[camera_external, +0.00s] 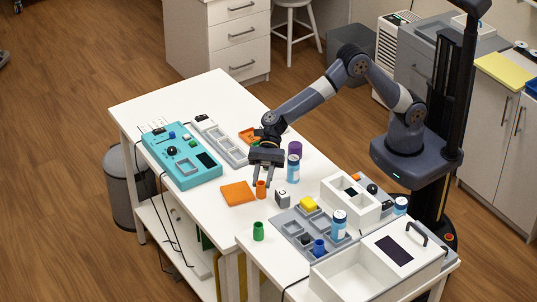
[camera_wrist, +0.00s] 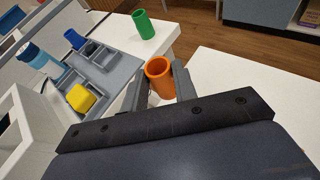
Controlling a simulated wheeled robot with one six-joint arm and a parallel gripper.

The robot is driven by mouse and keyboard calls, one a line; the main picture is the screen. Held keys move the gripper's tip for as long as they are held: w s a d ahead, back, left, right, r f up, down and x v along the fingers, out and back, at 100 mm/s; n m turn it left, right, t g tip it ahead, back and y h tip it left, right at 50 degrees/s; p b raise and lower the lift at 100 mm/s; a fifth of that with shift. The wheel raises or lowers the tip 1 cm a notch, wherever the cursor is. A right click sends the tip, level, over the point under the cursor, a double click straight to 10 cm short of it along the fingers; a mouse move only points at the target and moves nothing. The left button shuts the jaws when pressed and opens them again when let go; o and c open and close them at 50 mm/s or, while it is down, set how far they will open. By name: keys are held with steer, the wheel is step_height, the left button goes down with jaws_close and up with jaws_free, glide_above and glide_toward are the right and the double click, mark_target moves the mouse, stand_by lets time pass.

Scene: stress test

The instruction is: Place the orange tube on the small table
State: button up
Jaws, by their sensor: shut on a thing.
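The orange tube (camera_external: 261,191) is upright between the two fingers of my gripper (camera_external: 264,184). In the wrist view the fingers (camera_wrist: 158,88) are shut on the orange tube (camera_wrist: 159,68), and its open top faces the camera. The tube is at the front part of the long white table (camera_external: 215,100); I cannot tell whether its bottom touches the top. The small table (camera_external: 272,260) is the white one in front, with a green tube (camera_external: 258,231) upright near its left corner. The green tube also shows in the wrist view (camera_wrist: 143,24).
A flat orange square (camera_external: 237,193) lies left of my gripper. A blue-white bottle (camera_external: 293,168) and a purple cylinder (camera_external: 295,149) stand behind it. A grey tray (camera_external: 290,228) holds a yellow block (camera_external: 308,203) and a blue tube (camera_external: 319,247). White bins (camera_external: 349,281) stand at right.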

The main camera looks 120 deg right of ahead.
steer(key=s+d+m+t+h+p, duration=0.3)
steer(key=s+m+h, duration=0.2)
steer(key=s, duration=1.4)
steer(key=shift+f+h, duration=0.3)
steer(key=shift+f, duration=0.05)
step_height(320, 180, up, 6)
steer(key=r, duration=0.1)
steer(key=w+d+m+t+h, duration=0.1)
steer(key=w+d, duration=0.1)
steer(key=d, duration=0.6)
steer(key=w+d+m+h, duration=0.1)
steer(key=w+d, duration=0.2)
steer(key=d, duration=0.4)
steer(key=s+d+m+h, duration=0.1)
steer(key=s+d, duration=0.1)
steer(key=d, duration=1)
steer(key=s+d+m+h, duration=0.1)
steer(key=s+d+h, duration=0.1)
steer(key=d, duration=1)
steer(key=shift+s+d+f+m, duration=0.4)
steer(key=shift+s+f, duration=0.05)
steer(key=shift+s, duration=0.15)
steer(key=f, duration=0.4)
steer(key=shift+s+d, duration=0.1)
steer(key=shift+d, duration=0.1)
step_height(320, 180, down, 11)
